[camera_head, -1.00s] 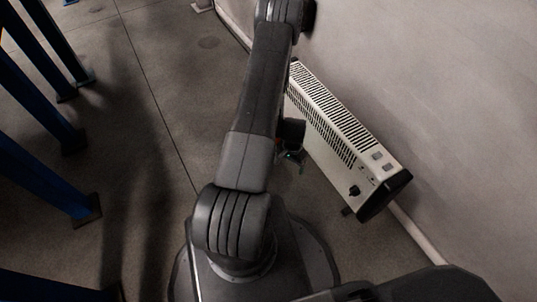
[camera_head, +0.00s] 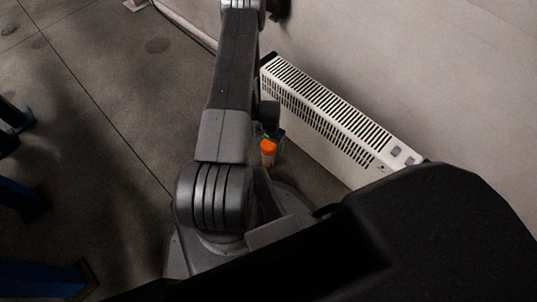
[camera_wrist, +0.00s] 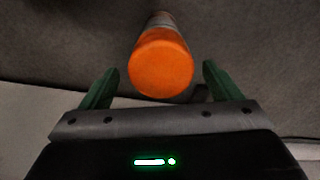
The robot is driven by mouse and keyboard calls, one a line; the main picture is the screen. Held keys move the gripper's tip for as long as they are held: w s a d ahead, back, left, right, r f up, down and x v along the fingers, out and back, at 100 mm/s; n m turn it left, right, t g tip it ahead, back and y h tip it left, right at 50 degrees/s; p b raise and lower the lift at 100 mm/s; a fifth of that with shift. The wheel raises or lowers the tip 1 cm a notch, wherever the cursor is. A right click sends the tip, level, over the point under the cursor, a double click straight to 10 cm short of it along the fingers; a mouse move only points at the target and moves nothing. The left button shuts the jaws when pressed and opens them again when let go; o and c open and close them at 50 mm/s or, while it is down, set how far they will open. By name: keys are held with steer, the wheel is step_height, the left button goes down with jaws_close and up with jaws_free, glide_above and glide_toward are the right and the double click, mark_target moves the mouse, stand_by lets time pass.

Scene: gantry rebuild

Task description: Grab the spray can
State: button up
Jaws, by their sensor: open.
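The spray can (camera_head: 268,153) has an orange cap and stands on the floor between my arm and the white heater in the head view. In the wrist view the spray can (camera_wrist: 161,64) shows its round orange top close up, with a greyish body behind it. My gripper (camera_wrist: 160,84) is open, with one green finger on each side of the can and gaps between. The can's top lies around the level of the fingertips, and I see no contact. In the head view my gripper (camera_head: 270,130) is partly hidden by my arm.
A white slatted heater (camera_head: 325,115) stands along the wall, right of the can. Blue posts (camera_head: 20,190) stand at the left. The grey floor (camera_head: 110,110) between them is clear.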

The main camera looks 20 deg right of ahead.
steer(key=f, duration=0.1)
steer(key=f+b, duration=0.1)
steer(key=f, duration=0.1)
steer(key=f+b, duration=0.1)
steer(key=f, duration=0.1)
steer(key=shift+s+a+f, duration=0.1)
steer(key=shift+s+a, duration=0.05)
steer(key=shift+a, duration=0.2)
steer(key=shift+c, duration=0.3)
steer(key=c, duration=1.2)
